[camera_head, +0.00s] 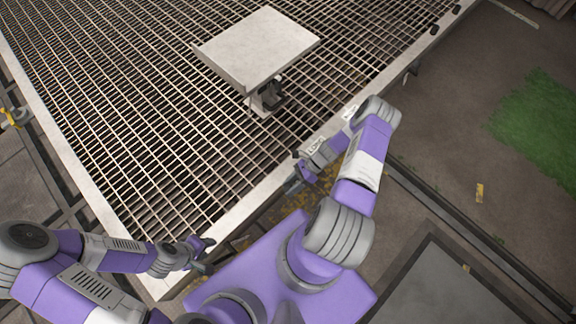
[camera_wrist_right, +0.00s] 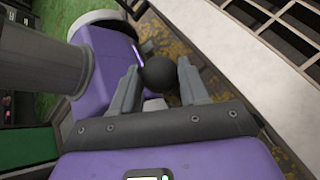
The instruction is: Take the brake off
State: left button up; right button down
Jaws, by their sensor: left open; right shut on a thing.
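My right gripper (camera_head: 294,186) is at the near edge of the grated deck. In the right wrist view its two fingers stand on either side of a dark round knob (camera_wrist_right: 160,74), shut on it. The knob looks like the end of a brake lever, but its shaft and base are hidden. In the head view I cannot make the knob out clearly by the gripper. My left gripper (camera_head: 205,256) is open and empty, low at the left near the deck's front corner.
The grated deck (camera_head: 130,110) has a pale rim. A light square plate (camera_head: 257,46) on a short post stands on it. A dark rail (camera_head: 455,220) runs along the right, with bare ground and a grass patch (camera_head: 540,125) beyond. A yellow piece (camera_head: 14,117) shows at far left.

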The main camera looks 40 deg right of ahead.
jog(key=shift+d+r, duration=0.1)
jog(key=c, duration=0.6)
grip_release()
jog(key=p+v, duration=0.1)
jog(key=v, duration=0.6)
jog(key=shift+d+r, duration=0.15)
jog(key=shift+d, duration=0.1)
jog(key=a+r+n+h+p, duration=0.2)
jog(key=a+r+n, duration=0.2)
jog(key=a+n, duration=0.3)
jog(key=s+a+r+n+h+p, duration=0.1)
jog(key=a+r+n+h, duration=0.1)
jog(key=a+r+n, duration=0.2)
jog(key=a+r+n+h+p, duration=0.2)
jog(key=a+r+n, duration=0.3)
jog(key=a+n, duration=0.6)
jog(key=shift+s+a+h+p, duration=0.35)
jog(key=shift+a+h, duration=0.05)
jog(key=shift+a, duration=0.4)
